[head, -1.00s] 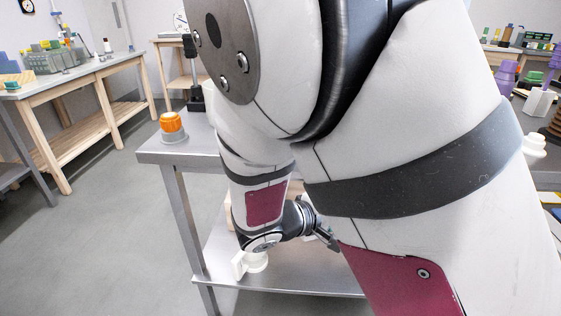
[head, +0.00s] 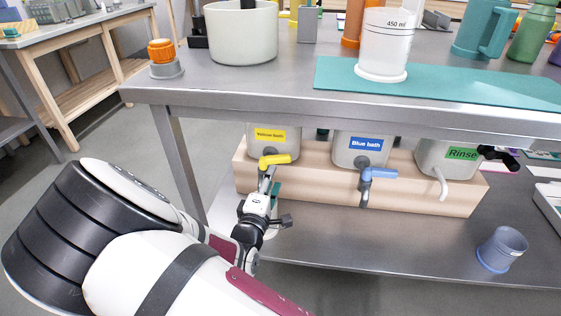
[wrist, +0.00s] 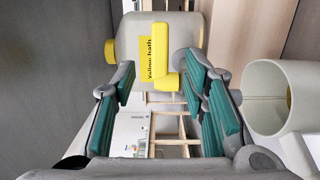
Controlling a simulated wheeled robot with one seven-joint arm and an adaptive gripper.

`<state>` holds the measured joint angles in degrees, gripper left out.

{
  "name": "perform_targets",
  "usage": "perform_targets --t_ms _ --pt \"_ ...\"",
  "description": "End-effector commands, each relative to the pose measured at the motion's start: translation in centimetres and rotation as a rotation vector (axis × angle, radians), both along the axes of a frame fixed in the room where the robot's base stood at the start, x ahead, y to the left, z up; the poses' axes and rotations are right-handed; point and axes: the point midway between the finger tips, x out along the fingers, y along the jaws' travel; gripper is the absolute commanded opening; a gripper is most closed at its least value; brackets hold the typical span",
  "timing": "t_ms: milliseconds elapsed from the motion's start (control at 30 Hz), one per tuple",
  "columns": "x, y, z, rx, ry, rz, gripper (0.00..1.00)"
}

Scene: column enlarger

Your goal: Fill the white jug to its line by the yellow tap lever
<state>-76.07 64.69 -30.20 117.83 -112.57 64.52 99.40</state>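The yellow tap lever (head: 275,159) sits on the front of the tank labelled "Yellow bath" (head: 287,147). My gripper (head: 270,186) is just below the lever in the head view. In the wrist view my gripper (wrist: 162,92) is open, with teal pads either side of the lever (wrist: 162,52). The lever appears nearer the right-hand pads, and I see no clear grip on it. A white jug (wrist: 255,100) shows at the right of the wrist view, mouth visible, with a little yellow inside. In the head view it is mostly hidden behind my gripper.
The Blue bath tap (head: 376,174) and Rinse tank (head: 445,158) stand to the right. A bluish cup (head: 502,248) is on the lower shelf (head: 400,240). Above, the tabletop edge (head: 330,108) overhangs; a vessel marked 450 ml (head: 385,45) stands on it.

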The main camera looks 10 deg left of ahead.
Motion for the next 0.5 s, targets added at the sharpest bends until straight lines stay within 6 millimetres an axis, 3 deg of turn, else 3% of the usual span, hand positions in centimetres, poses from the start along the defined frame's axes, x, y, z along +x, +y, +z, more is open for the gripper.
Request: perform_targets --t_ms 300,500 --pt "6.2 -0.9 -0.2 0.000 -0.002 -0.002 0.40" --pt "8.8 -1.2 -0.1 -0.001 -0.001 -0.002 0.40"
